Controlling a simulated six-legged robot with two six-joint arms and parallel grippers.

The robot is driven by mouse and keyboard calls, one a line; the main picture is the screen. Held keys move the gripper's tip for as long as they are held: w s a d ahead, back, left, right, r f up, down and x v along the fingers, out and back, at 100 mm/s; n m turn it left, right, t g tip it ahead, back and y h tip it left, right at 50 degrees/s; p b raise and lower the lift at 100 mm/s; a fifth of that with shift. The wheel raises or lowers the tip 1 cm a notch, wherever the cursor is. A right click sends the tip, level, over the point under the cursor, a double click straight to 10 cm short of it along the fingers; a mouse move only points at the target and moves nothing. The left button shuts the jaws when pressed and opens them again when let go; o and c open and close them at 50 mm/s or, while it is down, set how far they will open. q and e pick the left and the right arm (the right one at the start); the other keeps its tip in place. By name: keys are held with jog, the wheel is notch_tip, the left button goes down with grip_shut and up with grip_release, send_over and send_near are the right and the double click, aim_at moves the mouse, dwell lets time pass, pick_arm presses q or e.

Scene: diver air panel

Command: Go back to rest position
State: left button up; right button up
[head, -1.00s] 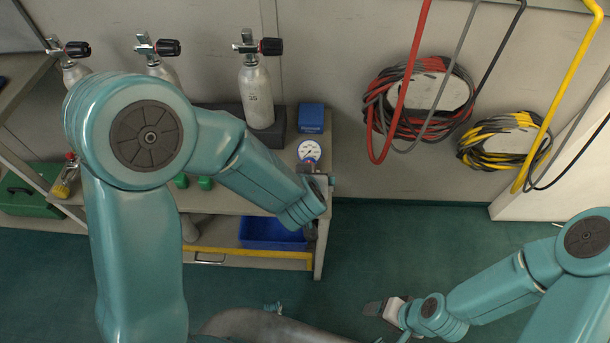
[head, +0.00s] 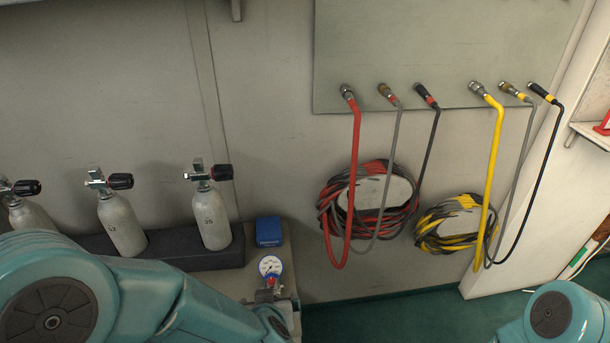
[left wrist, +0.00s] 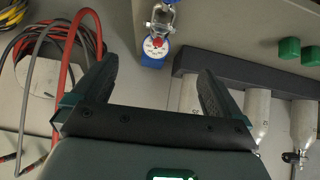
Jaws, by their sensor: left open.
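My left arm comes in at the lower left of the head view and its end runs off the bottom edge near the bench corner. My left gripper (left wrist: 147,62) shows in the left wrist view, its two dark fingers wide apart with nothing held between them. A pressure gauge (head: 270,267) with a white dial and blue surround stands at the bench's right end. The gauge also shows beyond the fingers in the left wrist view (left wrist: 155,48), apart from them. Only a rounded joint of my right arm shows at the lower right; my right gripper is out of view.
Three silver cylinders (head: 213,217) stand in a dark block (head: 190,257), beside a blue box (head: 268,231). Coiled red (head: 351,200) and yellow (head: 487,190) hoses hang from a wall panel (head: 440,60). Green blocks (left wrist: 289,47) sit on the bench. Green floor lies below the hoses.

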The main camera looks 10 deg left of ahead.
pick_arm(q)
jog(key=s+a+f+g+p, duration=0.4)
jog(key=a+f+p, duration=0.1)
jog(key=a+f, duration=0.2)
jog(key=s+d+f+g+h+p, duration=0.1)
jog(key=s+d+f+g+h, duration=0.1)
jog(key=s, duration=0.4)
jog(key=s+d+f+m+g+h+p, duration=0.1)
jog(key=s+d+f+g+h, duration=0.1)
jog(key=s+d+f+h, duration=0.2)
jog(key=shift+s+d+f, duration=0.7)
jog(key=shift+s+d, duration=0.5)
